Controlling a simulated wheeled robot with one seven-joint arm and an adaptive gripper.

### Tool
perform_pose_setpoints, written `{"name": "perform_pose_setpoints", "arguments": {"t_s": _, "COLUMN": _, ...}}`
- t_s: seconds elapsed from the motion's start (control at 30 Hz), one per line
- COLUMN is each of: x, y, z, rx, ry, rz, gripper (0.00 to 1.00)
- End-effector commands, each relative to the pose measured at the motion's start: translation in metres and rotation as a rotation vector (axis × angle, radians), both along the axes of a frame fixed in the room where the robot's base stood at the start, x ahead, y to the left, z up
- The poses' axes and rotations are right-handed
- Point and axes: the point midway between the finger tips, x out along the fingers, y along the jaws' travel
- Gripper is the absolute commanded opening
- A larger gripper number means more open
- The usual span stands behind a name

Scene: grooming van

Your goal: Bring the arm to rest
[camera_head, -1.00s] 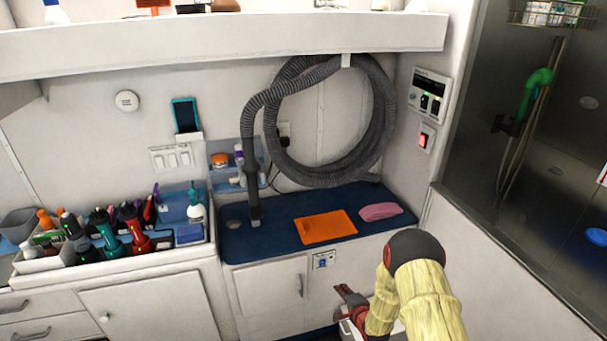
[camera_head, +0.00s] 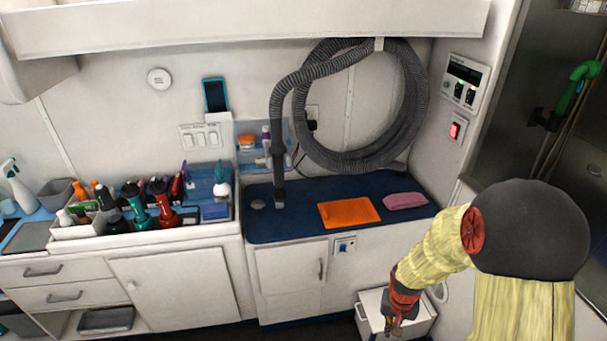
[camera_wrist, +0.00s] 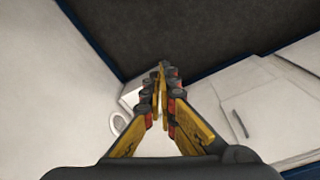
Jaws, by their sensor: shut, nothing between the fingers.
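My gripper (camera_head: 393,326) hangs low at the lower right in the head view, pointing down in front of a small white box (camera_head: 421,307) near the floor. Its fingertips are partly lost against that box. In the wrist view my gripper (camera_wrist: 162,72) shows its yellow and black fingers meeting at the tips, shut and empty. Beyond the fingertips is dark floor (camera_wrist: 200,35), and part of the white box (camera_wrist: 131,95) shows beside them. My arm's yellow sleeve and dark round joint fill the right of the head view.
A blue counter (camera_head: 300,222) holds an orange cloth (camera_head: 348,212) and a pink cloth (camera_head: 405,200). White cabinets (camera_head: 170,290) stand below and to the left, under a bin of grooming tools (camera_head: 90,231). A grey coiled hose (camera_head: 415,110) hangs on the wall.

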Motion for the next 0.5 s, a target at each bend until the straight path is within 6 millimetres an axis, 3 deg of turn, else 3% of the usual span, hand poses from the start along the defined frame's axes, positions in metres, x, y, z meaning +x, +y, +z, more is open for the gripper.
{"name": "perform_pose_setpoints", "arguments": {"t_s": 0.03, "x": -0.009, "y": 0.003, "z": 0.026, "rx": -0.003, "ry": 0.007, "rz": 0.032, "gripper": 0.00}}
{"name": "perform_pose_setpoints", "arguments": {"t_s": 0.2, "x": -0.050, "y": 0.014, "z": 0.094, "rx": -0.001, "ry": 0.046, "rz": 0.130, "gripper": 0.00}}
{"name": "perform_pose_setpoints", "arguments": {"t_s": 0.5, "x": -0.117, "y": 0.037, "z": 0.192, "rx": 0.012, "ry": 0.012, "rz": 0.244, "gripper": 0.00}}
